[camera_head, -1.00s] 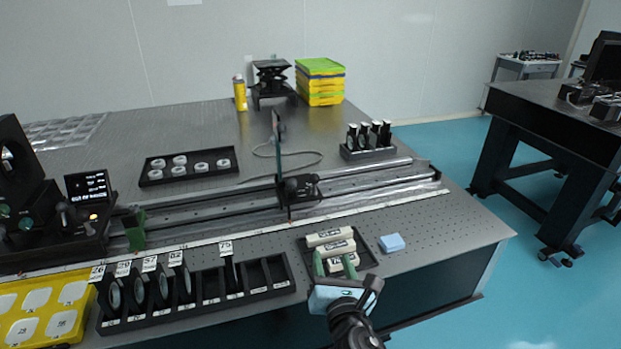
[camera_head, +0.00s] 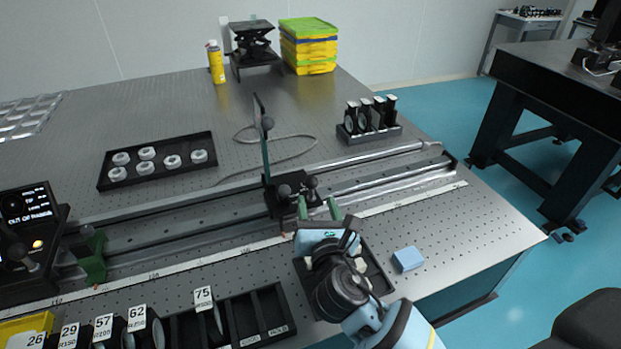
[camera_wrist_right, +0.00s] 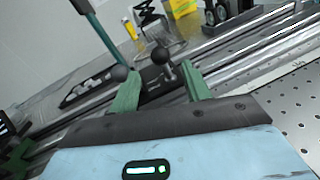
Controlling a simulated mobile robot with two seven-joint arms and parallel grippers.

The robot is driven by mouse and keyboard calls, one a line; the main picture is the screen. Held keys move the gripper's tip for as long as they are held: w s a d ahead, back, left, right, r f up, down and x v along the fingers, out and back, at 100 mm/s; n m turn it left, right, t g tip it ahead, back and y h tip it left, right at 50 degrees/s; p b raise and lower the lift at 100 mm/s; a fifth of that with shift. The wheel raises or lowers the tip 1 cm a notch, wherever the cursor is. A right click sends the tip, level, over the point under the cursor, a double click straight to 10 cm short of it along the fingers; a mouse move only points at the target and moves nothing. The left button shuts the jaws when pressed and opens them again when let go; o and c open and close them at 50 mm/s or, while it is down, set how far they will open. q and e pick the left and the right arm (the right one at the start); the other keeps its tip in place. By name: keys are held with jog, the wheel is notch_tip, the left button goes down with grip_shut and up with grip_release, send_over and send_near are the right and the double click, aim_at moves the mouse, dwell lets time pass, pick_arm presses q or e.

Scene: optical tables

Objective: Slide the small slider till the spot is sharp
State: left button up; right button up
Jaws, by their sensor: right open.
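The small slider (camera_head: 283,203) is a black carriage with dark round knobs on the long rail (camera_head: 190,228). A thin upright plate (camera_head: 265,150) stands on it, and I see it edge-on. My right gripper (camera_head: 318,208) is open, with its two green fingers just in front of the slider at its right side. In the right wrist view the open fingers (camera_wrist_right: 160,92) point at the slider's knobs (camera_wrist_right: 160,55), with nothing between them. I cannot tell whether they touch. A small screen (camera_head: 26,207) at the left shows text I cannot read fully. No spot is visible. My left gripper is not seen.
A ruler strip (camera_head: 200,262) runs along the rail's front. A lens rack (camera_head: 255,315) and a blue block (camera_head: 407,259) lie in front. A tray of white rings (camera_head: 158,161) and a lens holder block (camera_head: 370,134) stand behind the rail.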

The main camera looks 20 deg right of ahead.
aim_at(312, 188)
jog(key=w, duration=0.5)
jog(key=w+d, duration=0.1)
jog(key=w, duration=0.1)
jog(key=shift+w+d, duration=0.1)
jog(key=shift+w, duration=0.25)
grip_shut()
jog(key=a, duration=0.7)
jog(key=shift+s+p, duration=0.15)
jog(key=shift+p, duration=0.15)
jog(key=shift+d, duration=0.25)
grip_release()
